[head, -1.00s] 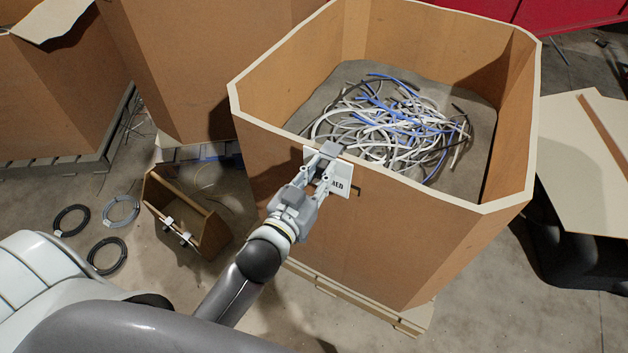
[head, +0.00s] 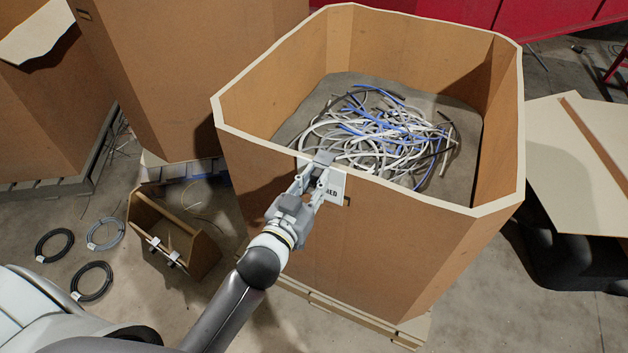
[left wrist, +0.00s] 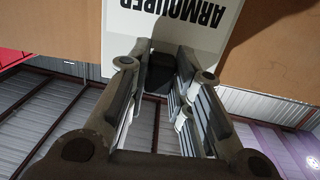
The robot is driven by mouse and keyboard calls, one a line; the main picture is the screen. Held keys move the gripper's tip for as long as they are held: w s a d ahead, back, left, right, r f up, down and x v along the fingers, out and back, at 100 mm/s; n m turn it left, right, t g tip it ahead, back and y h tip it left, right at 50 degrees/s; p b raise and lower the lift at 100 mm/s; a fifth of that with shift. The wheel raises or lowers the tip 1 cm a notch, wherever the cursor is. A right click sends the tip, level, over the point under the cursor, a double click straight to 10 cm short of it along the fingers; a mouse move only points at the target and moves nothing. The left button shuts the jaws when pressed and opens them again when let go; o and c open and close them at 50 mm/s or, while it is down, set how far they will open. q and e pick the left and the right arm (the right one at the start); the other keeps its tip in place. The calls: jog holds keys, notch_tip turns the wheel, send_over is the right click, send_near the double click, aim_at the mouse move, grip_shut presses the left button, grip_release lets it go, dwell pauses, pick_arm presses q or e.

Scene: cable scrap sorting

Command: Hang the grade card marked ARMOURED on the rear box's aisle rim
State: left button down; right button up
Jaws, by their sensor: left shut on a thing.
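A white grade card (head: 338,182) hangs in my left gripper at the near rim (head: 400,192) of a large open cardboard box (head: 350,235). My left gripper (head: 322,164) is shut on the card. In the left wrist view the card (left wrist: 190,35) reads ARMOURED, upside down; in the head view only its last letters show. The card overlaps the outer face of the box wall near the rim. I cannot tell whether the card is hooked over the rim or only held there. My right gripper is not in view.
A tangle of grey, white and blue cables (head: 380,135) lies inside the box. A wooden tote (head: 190,245) and several cable coils (head: 92,280) are on the floor at left. More tall boxes (head: 165,60) stand behind, and a pale panel (head: 570,150) lies at right.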

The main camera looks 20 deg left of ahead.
pick_arm(q)
jog(key=c, duration=1.2)
grip_release()
jog(key=shift+s+f, duration=0.1)
jog(key=shift+s, duration=0.3)
jog(key=s+a, duration=0.1)
jog(key=s, duration=1)
jog(key=s+f+g, duration=0.3)
jog(key=f, duration=0.9)
jog(key=s+f+g, duration=0.2)
jog(key=f, duration=0.9)
jog(key=s+f+g, duration=0.3)
jog(key=f, duration=0.9)
jog(key=s+a+f+g+y, duration=0.1)
jog(key=s+f+g, duration=0.3)
jog(key=s+f, duration=0.5)
jog(key=s+a+f+m+g, duration=0.1)
jog(key=s+a+f+g, duration=0.3)
jog(key=s+f, duration=0.6)
jog(key=s, duration=0.4)
jog(key=shift+s+a+y, duration=0.3)
jog(key=shift+s+y, duration=0.05)
jog(key=shift+y, duration=0.05)
